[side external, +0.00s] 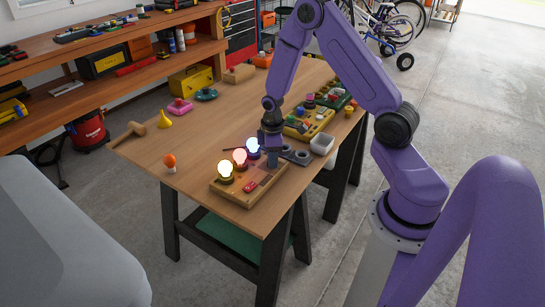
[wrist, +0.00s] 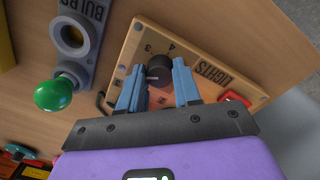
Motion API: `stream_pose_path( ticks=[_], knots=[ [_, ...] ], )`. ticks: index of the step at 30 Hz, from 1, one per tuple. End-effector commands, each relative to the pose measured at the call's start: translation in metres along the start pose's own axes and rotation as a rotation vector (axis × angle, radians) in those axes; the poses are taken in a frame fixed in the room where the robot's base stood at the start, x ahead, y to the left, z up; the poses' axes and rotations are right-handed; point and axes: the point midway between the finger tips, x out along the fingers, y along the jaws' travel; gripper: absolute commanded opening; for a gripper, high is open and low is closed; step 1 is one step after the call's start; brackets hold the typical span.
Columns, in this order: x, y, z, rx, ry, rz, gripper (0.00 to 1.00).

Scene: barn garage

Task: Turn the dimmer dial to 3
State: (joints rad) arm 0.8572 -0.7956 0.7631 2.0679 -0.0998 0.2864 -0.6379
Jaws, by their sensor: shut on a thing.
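The wooden lights board (side external: 222,187) lies near the table's front end, with lit yellow (side external: 226,169), red-pink (side external: 240,156) and blue (side external: 253,146) bulbs. In the wrist view the board (wrist: 128,60), marked LIGHTS, bears the dark round dimmer dial (wrist: 158,73). The numbers 3 and 4 show beyond the dial; its pointer is not clear. My gripper (wrist: 158,66) has its blue fingers shut on the dial, one on each side. In the side view my gripper (side external: 271,146) reaches down to the board and hides the dial.
A red switch (wrist: 235,98) sits beside the dial; it also shows in the side view (side external: 250,186). A grey BULBS holder (wrist: 90,20) and a green bulb (wrist: 53,94) are close by. An orange bulb (side external: 170,160) stands left on the table (side external: 190,140).

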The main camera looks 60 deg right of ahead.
Motion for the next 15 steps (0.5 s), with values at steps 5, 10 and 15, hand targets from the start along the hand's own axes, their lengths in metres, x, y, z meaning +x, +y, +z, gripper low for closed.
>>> stream_pose_path(
  ticks=[5,10,15],
  knots=[
    [-0.0003,-0.0003,-0.0007,0.099,-0.003,0.000,0.02],
    [-0.0002,-0.0008,-0.0007,0.240,-0.010,0.000,0.02],
    [-0.0002,-0.0012,-0.0010,0.402,-0.016,0.000,0.02]
  ],
)
